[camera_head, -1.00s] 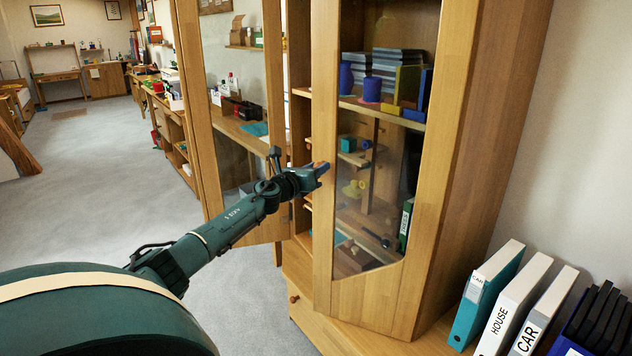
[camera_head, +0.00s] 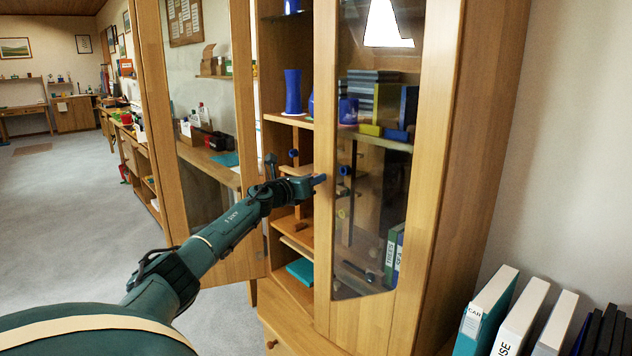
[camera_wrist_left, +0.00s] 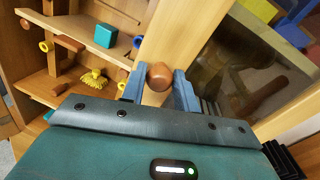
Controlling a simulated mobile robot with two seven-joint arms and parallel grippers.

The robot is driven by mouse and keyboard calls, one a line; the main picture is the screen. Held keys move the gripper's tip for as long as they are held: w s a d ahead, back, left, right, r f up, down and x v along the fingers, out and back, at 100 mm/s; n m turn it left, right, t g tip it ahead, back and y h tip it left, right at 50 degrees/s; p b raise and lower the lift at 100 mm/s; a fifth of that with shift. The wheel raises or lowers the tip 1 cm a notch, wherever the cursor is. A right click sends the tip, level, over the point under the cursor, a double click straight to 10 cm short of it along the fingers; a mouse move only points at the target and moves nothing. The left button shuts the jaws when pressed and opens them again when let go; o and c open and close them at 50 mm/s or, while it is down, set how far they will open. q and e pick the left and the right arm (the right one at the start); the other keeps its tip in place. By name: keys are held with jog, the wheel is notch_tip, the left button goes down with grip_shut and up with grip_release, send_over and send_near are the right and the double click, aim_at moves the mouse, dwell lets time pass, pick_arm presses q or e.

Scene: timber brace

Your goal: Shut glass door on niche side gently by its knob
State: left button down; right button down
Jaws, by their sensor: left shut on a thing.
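The tall wooden cabinet (camera_head: 480,150) has two glass doors. The right glass door (camera_head: 325,250) has a wooden frame, and its inner edge looks slightly out from the cabinet. Its round wooden knob (camera_wrist_left: 159,76) sits between the two blue fingers of my left gripper (camera_wrist_left: 160,88) in the wrist view. In the head view my left gripper (camera_head: 318,180) is at the door's left stile and its fingers hide most of the knob. The left glass door (camera_head: 205,110) stands wide open to the left. My right gripper is not in view.
Cabinet shelves (camera_head: 290,119) hold blue vases, books and small parts behind the door. Binders (camera_head: 487,312) stand at the lower right, beside the cabinet. A wooden drawer knob (camera_head: 271,344) shows below. Grey floor (camera_head: 75,200) is clear at the left.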

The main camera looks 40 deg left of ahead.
pick_arm(q)
jog(key=shift+a+r+y, duration=0.4)
jog(key=shift+a+r, duration=0.05)
jog(key=shift+a, duration=0.15)
jog(key=c, duration=1.5)
grip_release()
jog(key=shift+o, duration=0.6)
jog(key=shift+w+f, duration=0.2)
jog(key=shift+f, duration=0.1)
jog(key=shift+f, duration=0.1)
jog(key=shift+d, duration=0.1)
